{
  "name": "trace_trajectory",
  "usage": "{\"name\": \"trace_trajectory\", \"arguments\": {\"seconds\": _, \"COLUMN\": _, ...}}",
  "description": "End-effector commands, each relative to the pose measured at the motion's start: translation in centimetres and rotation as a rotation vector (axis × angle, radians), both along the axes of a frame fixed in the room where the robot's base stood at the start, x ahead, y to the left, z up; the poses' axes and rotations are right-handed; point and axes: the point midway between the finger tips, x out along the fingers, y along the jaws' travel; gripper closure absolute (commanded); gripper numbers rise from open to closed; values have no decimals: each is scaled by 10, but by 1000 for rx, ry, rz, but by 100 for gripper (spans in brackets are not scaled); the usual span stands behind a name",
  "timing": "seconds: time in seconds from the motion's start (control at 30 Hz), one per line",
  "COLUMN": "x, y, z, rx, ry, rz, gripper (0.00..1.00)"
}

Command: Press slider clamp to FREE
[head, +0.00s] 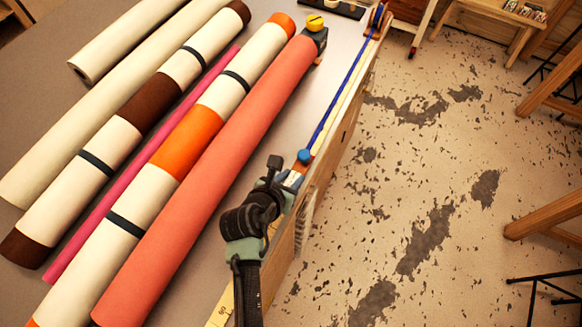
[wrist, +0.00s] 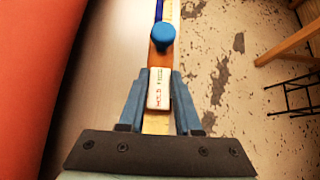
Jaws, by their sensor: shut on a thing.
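The slider clamp sits on the rail along the table's right edge. Its blue round knob (head: 305,156) shows just beyond my gripper, and also in the wrist view (wrist: 162,37). Its white block (wrist: 158,88) carries small red markings that I cannot read. My gripper (head: 291,180) is at the rail on the near side of the knob. In the wrist view its two blue-grey fingers (wrist: 160,95) are shut on the white block, one on each side. In the head view my gripper mostly hides the block.
A salmon roll (head: 215,170) lies close to the left of my arm, with several other rolls beyond it. A blue strip (head: 345,85) runs along the rail toward the far end. A yellow-topped object (head: 315,22) stands by the far roll end. Open floor (head: 420,160) lies right of the table.

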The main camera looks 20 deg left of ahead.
Motion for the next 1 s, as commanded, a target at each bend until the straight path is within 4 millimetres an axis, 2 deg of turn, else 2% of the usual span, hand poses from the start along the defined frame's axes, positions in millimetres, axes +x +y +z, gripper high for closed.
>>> {"name": "trace_trajectory", "arguments": {"seconds": 0.03, "x": 1, "y": 0, "z": 8, "rx": 1, "ry": 22, "rz": 0, "gripper": 100}}
{"name": "trace_trajectory", "arguments": {"seconds": 0.3, "x": 1, "y": 0, "z": 2, "rx": 4, "ry": 109, "rz": -1, "gripper": 100}}
{"name": "trace_trajectory", "arguments": {"seconds": 0.67, "x": 0, "y": 0, "z": -3, "rx": 3, "ry": 122, "rz": 1, "gripper": 100}}
{"name": "trace_trajectory", "arguments": {"seconds": 0.7, "x": 0, "y": 0, "z": -3, "rx": 3, "ry": 122, "rz": 1, "gripper": 66}}
{"name": "trace_trajectory", "arguments": {"seconds": 0.87, "x": -1, "y": -1, "z": -4, "rx": 2, "ry": 124, "rz": -1, "gripper": 38}}
{"name": "trace_trajectory", "arguments": {"seconds": 1.0, "x": -1, "y": -3, "z": -4, "rx": 0, "ry": 126, "rz": -5, "gripper": 38}}
